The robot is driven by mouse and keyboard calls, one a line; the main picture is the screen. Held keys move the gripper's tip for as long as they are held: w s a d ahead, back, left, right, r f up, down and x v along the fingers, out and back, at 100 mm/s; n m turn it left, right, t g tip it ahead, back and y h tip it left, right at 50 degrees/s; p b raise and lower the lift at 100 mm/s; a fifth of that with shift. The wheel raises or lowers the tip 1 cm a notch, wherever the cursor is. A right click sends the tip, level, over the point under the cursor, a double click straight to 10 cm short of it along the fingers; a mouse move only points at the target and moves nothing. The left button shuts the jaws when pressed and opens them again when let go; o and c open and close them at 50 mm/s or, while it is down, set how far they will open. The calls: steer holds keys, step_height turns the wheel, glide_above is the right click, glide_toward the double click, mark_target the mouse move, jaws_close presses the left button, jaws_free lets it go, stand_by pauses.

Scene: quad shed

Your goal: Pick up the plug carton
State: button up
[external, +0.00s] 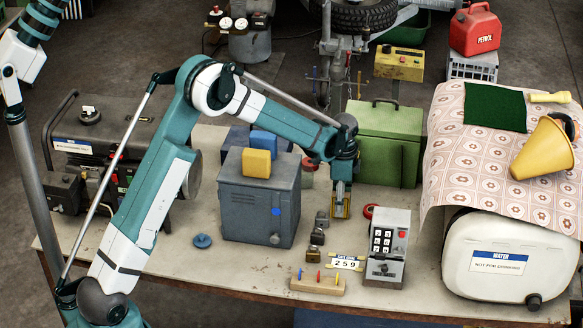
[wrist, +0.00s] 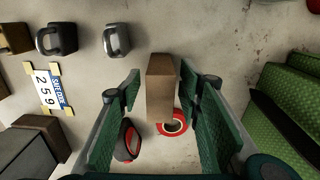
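The plug carton looks to be the small plain brown box (wrist: 162,90) at the middle of the wrist view. It stands on the table between the two green-padded fingers of my gripper (wrist: 160,85). The fingers are apart, with bare table showing between the left finger and the box. The right finger is very close to the box; I cannot tell if it touches. In the external view my gripper (external: 341,212) points down at the table, right of the grey cabinet, and mostly hides the box.
A red tape ring (wrist: 172,124) and a dark red-rimmed object (wrist: 127,140) lie near the box. Padlocks (wrist: 116,39) and a number plate (wrist: 47,89) lie to the left. A grey cabinet (external: 243,207), keypad box (external: 386,252) and green case (external: 388,135) stand around my gripper.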

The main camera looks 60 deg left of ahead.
steer(key=shift+f, duration=1.25)
steer(key=c, duration=1)
